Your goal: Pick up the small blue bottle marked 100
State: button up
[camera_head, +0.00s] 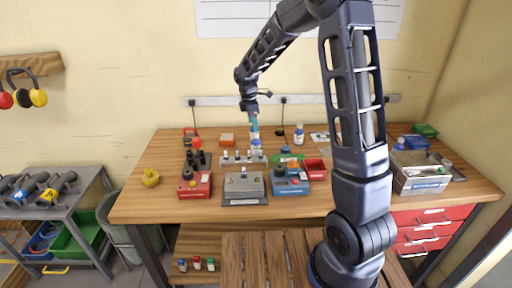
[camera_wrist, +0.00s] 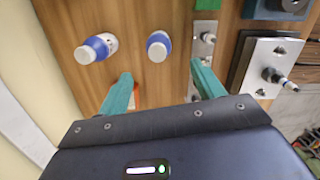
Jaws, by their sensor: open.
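In the head view a blue-capped bottle (camera_head: 257,145) stands just below my gripper (camera_head: 254,123), and another (camera_head: 298,135) stands farther right. The markings are too small to read, so I cannot tell which bottle bears 100. My gripper's teal fingers (camera_wrist: 161,72) are spread apart with nothing seen between them. The middle bottle lies just past the fingertips in the wrist view, not held.
A grey block with several fittings (camera_head: 229,162) stands close in front of the nearer bottle. Red (camera_head: 195,186), grey (camera_head: 244,187) and blue (camera_head: 290,184) units fill the bench's front. An orange box (camera_head: 227,138) lies behind. A metal bin (camera_head: 420,181) stands right.

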aim_at(256, 139)
jog(key=f, duration=0.4)
jog(key=shift+d+f, duration=0.35)
jog(key=shift+f, duration=0.05)
jog(key=shift+w+d+f, duration=0.1)
jog(key=shift+d+f, duration=0.05)
jog(key=shift+f, duration=0.7)
jog(key=shift+w+d+f, duration=0.15)
jog(key=shift+d+f, duration=0.05)
jog(key=shift+f, duration=0.7)
jog(key=shift+w+d+f, duration=0.1)
jog(key=shift+d+f, duration=0.05)
jog(key=shift+f, duration=0.7)
jog(key=c, duration=1.1)
